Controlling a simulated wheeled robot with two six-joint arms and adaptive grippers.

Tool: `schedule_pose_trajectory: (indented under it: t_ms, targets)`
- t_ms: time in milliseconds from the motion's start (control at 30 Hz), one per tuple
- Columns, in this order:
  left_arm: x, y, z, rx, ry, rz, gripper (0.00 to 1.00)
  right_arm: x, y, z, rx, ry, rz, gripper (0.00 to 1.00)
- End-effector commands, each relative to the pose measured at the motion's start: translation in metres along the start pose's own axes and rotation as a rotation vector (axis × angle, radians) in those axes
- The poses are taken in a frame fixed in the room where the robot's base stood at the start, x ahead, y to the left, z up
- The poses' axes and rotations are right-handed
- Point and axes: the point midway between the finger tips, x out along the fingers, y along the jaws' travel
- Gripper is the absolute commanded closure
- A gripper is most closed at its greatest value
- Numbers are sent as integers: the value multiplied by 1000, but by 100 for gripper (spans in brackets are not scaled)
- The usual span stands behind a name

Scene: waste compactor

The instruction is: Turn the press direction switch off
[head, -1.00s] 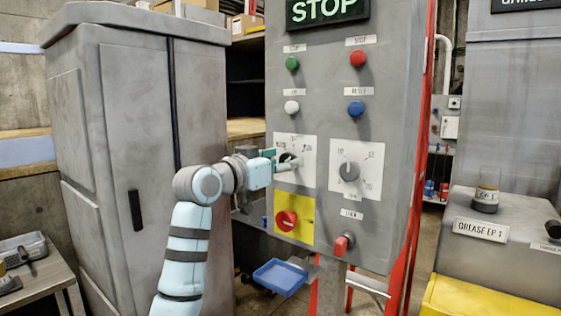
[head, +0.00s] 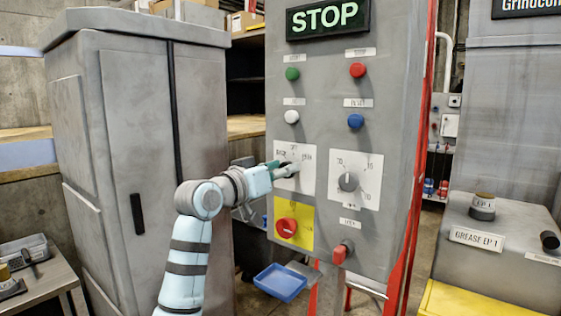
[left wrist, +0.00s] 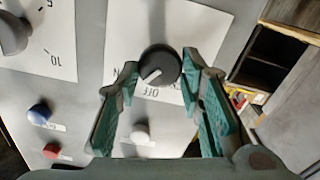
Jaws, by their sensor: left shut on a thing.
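The press direction switch is a round black knob on a white label plate (head: 307,186) at the left of the grey control panel. In the left wrist view the black knob (left wrist: 160,66) sits between the fingertips, its white mark slanting to the lower left. The word OFF shows just below it there. My left gripper (head: 285,169) reaches in from the left and is shut on this knob; it also shows in the left wrist view (left wrist: 158,78). The gripper hides part of the plate in the head view. My right gripper is not in view.
A numbered dial (head: 348,181) is right of the switch, with a red button on a yellow plate (head: 286,226) below. Green, red, white and blue buttons are above, under a lit STOP sign (head: 327,17). A grey cabinet (head: 125,130) stands left; a blue tray (head: 281,281) sits low below.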

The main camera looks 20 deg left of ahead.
Motion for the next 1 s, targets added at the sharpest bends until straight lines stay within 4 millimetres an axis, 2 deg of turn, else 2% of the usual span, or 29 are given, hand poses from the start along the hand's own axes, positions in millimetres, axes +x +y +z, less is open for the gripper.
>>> schedule_pose_trajectory:
  t_ms: [33, 500, 700, 1000]
  targets:
    - [0, 1, -4, -37, -5, -2, 93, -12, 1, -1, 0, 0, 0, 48]
    - [0, -1, -4, -436, -4, -2, 93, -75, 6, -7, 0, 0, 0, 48]
    - [0, -1, -3, -547, -3, -1, 93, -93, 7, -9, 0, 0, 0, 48]
    - [0, -2, 0, -618, -1, -1, 94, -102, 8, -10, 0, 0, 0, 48]
